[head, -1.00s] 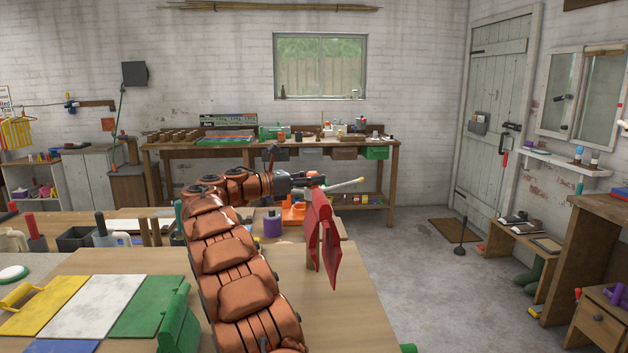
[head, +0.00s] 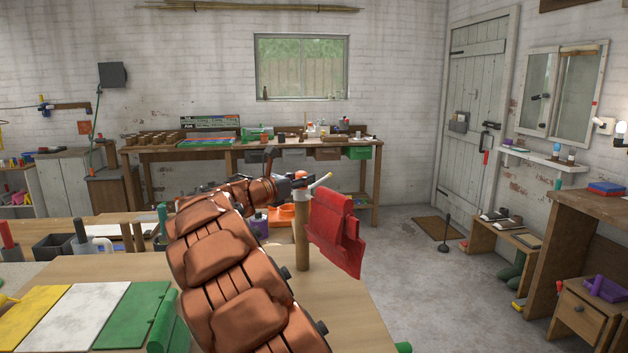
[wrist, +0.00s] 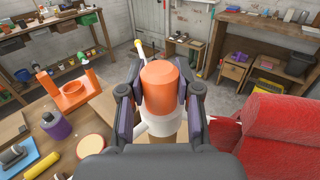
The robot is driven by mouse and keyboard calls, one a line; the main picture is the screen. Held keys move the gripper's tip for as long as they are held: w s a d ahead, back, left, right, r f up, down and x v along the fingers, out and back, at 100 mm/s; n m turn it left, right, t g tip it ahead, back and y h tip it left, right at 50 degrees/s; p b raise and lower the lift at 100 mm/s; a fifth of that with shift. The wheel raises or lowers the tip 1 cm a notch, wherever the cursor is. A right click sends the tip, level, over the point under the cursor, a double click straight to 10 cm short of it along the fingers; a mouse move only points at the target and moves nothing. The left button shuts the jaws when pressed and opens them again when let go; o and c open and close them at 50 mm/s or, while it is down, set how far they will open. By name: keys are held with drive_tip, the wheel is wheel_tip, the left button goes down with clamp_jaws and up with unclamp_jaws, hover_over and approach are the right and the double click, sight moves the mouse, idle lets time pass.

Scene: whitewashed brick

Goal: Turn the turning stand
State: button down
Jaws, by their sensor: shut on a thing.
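The turning stand has a wooden post (head: 302,238) standing upright on the table, with red hanging panels (head: 336,232) on its right side. A pale rod with a yellow tip (head: 321,183) sticks out near its top. In the wrist view, an orange cap (wrist: 160,78) sits above a white hub (wrist: 160,126), and the red panels (wrist: 280,120) hang at the right. My gripper (wrist: 158,98) is shut around the orange cap, one finger on each side. In the head view my gripper (head: 299,181) is at the post's top, partly hidden by my arm.
An orange holder (wrist: 72,92) and a purple jar (wrist: 55,124) stand near the post on the left in the wrist view. Yellow, white and green panels (head: 83,316) lie at the table's left. Open floor (head: 400,295) is to the right of the table.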

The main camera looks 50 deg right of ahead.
drive_tip(key=shift+f+n+t, duration=0.1)
drive_tip(key=shift+n+t, duration=0.2)
drive_tip(key=shift+t, duration=0.2)
drive_tip(key=shift+n+t, duration=0.3)
drive_tip(key=shift+t, duration=0.1)
drive_tip(key=c, duration=0.8)
unclamp_jaws()
drive_tip(key=shift+a, duration=0.1)
drive_tip(key=a, duration=1.1)
drive_tip(key=shift+s+a, duration=0.35)
drive_tip(key=shift+s, duration=0.05)
